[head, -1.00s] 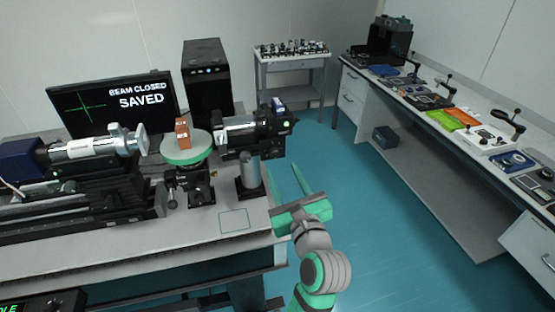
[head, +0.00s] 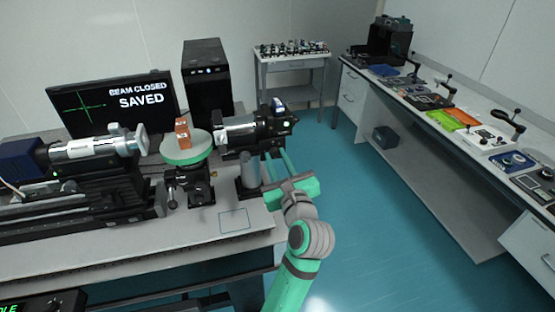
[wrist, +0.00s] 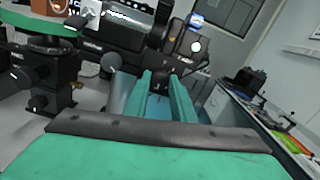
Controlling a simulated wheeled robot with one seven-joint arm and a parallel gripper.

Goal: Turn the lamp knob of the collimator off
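The collimator (head: 240,133), a dark cylinder with a black rear housing, is mounted on a post at the table's right edge. In the wrist view its barrel (wrist: 112,27) is at upper left, and its rear housing has a lit round spot (wrist: 195,47) and a small blue-white display (wrist: 197,20). My gripper (head: 277,153) is just below and in front of the rear housing. Its two green fingers (wrist: 160,74) are apart, pointing up at the housing's underside. A small dark part shows between the tips; I cannot tell whether it is the lamp knob or whether the fingers touch it.
A round green-rimmed stage (head: 187,155) holding an orange block (head: 182,131) stands left of the collimator. Another barrel instrument (head: 95,148) lies farther left. The monitor (head: 112,104) reads "BEAM CLOSED SAVED". A side bench (head: 440,125) runs along the right; the blue floor between is clear.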

